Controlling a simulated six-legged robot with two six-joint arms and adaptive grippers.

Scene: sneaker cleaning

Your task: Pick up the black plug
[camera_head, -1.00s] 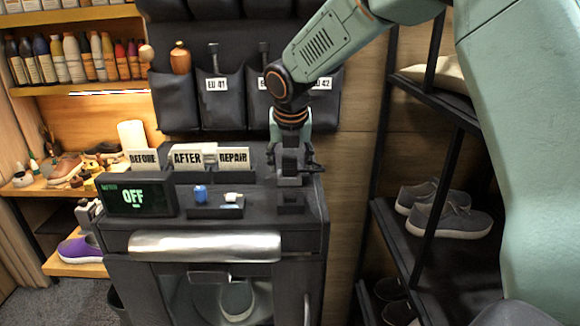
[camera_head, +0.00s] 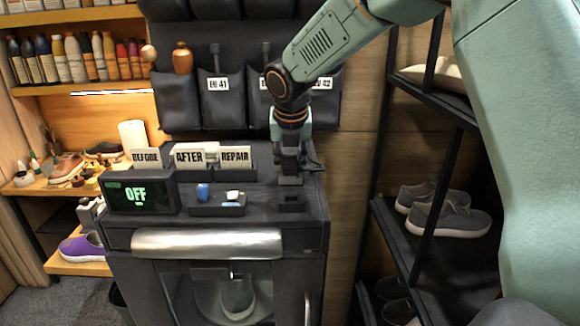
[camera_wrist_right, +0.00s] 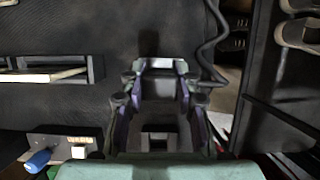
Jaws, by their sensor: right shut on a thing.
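My right gripper (camera_head: 290,178) points down over the right end of the black cabinet top (camera_head: 262,198), in the head view. It is shut on the black plug, which is dark and hard to make out there. In the right wrist view the plug (camera_wrist_right: 158,108) shows as a dark block between the two fingers of my gripper (camera_wrist_right: 158,88). A small black socket box (camera_head: 292,202) sits just in front of the gripper and shows in the wrist view (camera_wrist_right: 158,138). I cannot tell whether the plug touches the surface. My left gripper is not in view.
Labelled cards (camera_head: 190,156) stand behind. A black cable (camera_wrist_right: 211,45) runs beside the gripper. A shoe rack (camera_head: 410,260) stands at the right.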

